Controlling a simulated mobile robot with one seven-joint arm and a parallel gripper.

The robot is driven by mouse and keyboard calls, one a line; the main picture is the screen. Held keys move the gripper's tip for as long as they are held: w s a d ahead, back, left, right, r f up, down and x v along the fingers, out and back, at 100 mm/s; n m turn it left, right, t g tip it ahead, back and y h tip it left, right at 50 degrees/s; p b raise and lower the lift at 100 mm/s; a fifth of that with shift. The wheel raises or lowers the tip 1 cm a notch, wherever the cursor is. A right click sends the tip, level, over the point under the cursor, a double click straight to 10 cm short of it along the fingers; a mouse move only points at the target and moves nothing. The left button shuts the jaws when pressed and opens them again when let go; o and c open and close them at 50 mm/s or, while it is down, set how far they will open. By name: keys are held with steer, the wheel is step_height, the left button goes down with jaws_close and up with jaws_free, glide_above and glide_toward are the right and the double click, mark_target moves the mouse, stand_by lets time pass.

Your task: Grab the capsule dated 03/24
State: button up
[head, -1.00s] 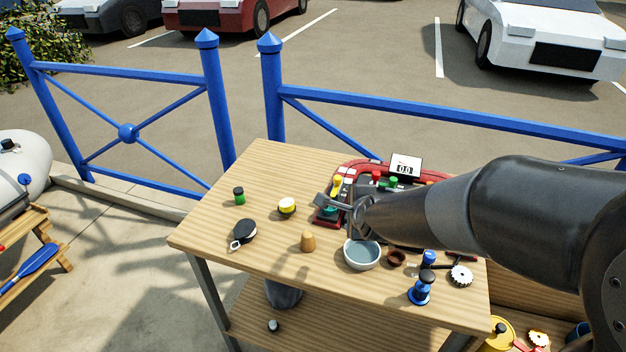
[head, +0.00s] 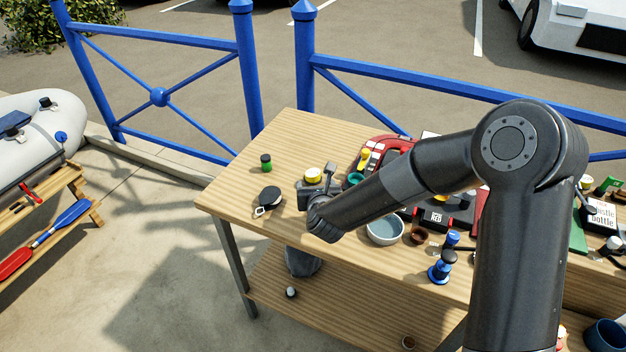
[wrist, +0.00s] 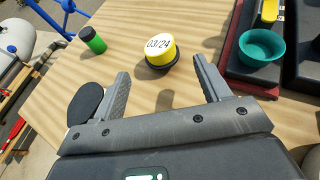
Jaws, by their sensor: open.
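The capsule dated 03/24 (wrist: 161,53) is a short yellow cylinder with a dark band and a white top reading "03/24". It stands upright on the wooden table. In the head view the capsule (head: 313,175) is just behind my gripper (head: 317,185). In the wrist view my gripper (wrist: 162,85) is open and empty, its two fingers spread on either side below the capsule. The capsule lies ahead of the fingertips, roughly centred between them, and does not appear to be touched.
A green, black-capped cylinder (head: 266,162) stands to the left. A dark round object with a ring (head: 268,199) lies close to the left finger. A teal bowl (wrist: 262,46) sits at right on a red-edged tray. A grey-blue bowl (head: 384,232) is on the right.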

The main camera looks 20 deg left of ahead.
mark_target(314, 178)
steer(key=x, duration=0.8)
steer(key=shift+w+f, duration=0.1)
steer(key=shift+w, duration=0.05)
steer(key=c, duration=0.9)
steer(key=shift+c, duration=0.2)
